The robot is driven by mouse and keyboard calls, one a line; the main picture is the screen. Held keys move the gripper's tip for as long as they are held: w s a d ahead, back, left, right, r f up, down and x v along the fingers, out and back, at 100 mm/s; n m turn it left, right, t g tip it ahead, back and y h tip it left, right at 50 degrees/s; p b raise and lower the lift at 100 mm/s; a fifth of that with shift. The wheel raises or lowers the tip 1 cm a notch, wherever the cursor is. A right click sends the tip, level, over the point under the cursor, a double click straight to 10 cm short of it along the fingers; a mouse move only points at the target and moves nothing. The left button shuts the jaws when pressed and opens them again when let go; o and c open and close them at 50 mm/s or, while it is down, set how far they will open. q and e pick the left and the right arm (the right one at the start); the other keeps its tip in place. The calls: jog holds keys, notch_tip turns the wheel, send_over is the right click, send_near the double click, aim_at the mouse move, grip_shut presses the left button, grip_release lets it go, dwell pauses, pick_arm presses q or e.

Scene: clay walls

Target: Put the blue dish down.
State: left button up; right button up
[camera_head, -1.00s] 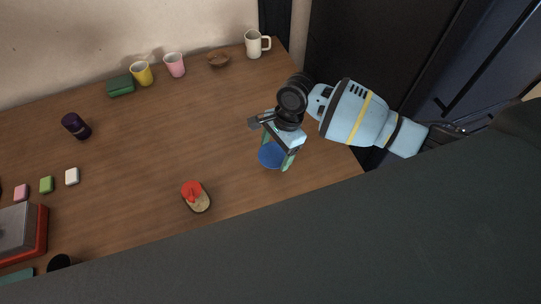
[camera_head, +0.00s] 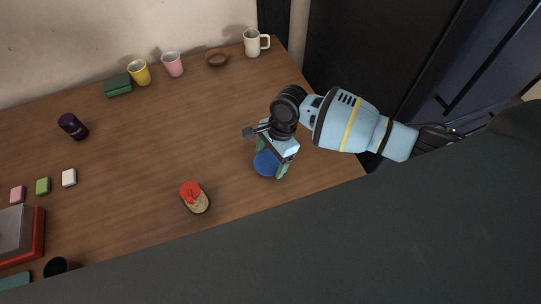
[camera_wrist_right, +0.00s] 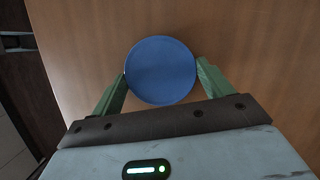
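The blue dish (camera_head: 265,163) is round and sits between the green fingers of my right gripper (camera_head: 271,158), near the right end of the wooden table. In the right wrist view the dish (camera_wrist_right: 161,70) fills the gap between the fingers, with a fingertip against each side of its rim. The right gripper is shut on it. The gripper and wrist hide part of the dish in the head view. I cannot tell whether its underside touches the table. My left gripper is not in view.
The wooden table (camera_head: 150,150) has free room around the dish. A red-topped jar (camera_head: 195,198) stands to its left. The right table edge is close.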

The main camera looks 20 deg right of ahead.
jog(key=o, duration=0.3)
jog(key=shift+o, duration=0.2)
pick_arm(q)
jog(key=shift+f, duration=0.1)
pick_arm(e)
jog(key=shift+r, duration=0.3)
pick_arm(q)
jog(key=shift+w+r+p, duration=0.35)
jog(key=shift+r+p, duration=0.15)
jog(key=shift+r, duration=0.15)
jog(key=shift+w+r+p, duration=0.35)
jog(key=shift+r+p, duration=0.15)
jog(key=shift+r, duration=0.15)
pick_arm(e)
jog(key=v, duration=1.1)
jog(key=shift+d+r, duration=0.2)
jog(key=shift+r, duration=0.2)
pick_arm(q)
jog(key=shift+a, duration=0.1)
